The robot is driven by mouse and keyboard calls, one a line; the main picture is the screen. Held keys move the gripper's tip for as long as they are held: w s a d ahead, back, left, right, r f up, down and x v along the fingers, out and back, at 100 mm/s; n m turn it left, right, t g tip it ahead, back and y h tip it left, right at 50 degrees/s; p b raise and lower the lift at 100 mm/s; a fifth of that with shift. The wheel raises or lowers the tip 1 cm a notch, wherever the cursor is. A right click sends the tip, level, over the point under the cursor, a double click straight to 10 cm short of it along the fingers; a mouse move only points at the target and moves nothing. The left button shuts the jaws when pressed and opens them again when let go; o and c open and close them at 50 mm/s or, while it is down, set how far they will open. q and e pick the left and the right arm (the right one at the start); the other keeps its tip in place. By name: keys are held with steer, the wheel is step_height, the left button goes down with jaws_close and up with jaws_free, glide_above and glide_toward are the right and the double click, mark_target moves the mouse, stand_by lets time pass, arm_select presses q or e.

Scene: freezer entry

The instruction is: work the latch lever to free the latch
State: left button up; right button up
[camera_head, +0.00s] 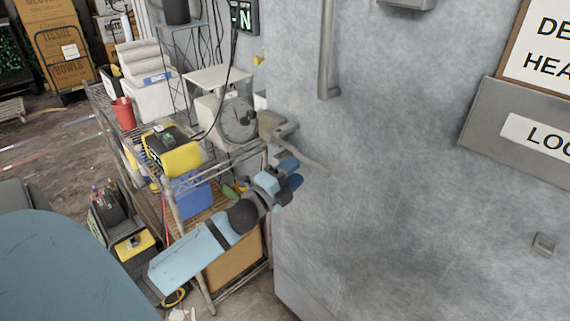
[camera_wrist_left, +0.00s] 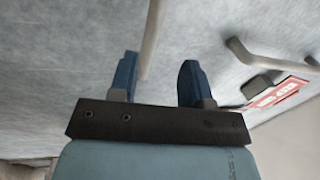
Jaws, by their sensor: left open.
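The latch lever (camera_head: 300,151) is a thin grey metal bar on the left side of the grey freezer door, slanting down to the right from its latch body (camera_head: 277,124). My left gripper (camera_head: 292,174), with blue fingers, is open just below the lever. In the left wrist view, a pale bar (camera_wrist_left: 152,38), seemingly the lever, comes down from the top close to the left finger of my gripper (camera_wrist_left: 160,65). I cannot tell whether they touch. My right gripper is in neither view.
A vertical door handle (camera_head: 328,50) is above the lever. A wire cart (camera_head: 170,190) stands left of the door, close to my left arm, with a dial scale (camera_head: 238,122) and a red cup (camera_head: 123,113).

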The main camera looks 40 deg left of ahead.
arm_select(q)
steer(key=s+f+b, duration=0.2)
steer(key=s+b, duration=0.1)
steer(key=s, duration=1)
steer(key=shift+s+a+f, duration=0.25)
steer(key=shift+a, duration=0.15)
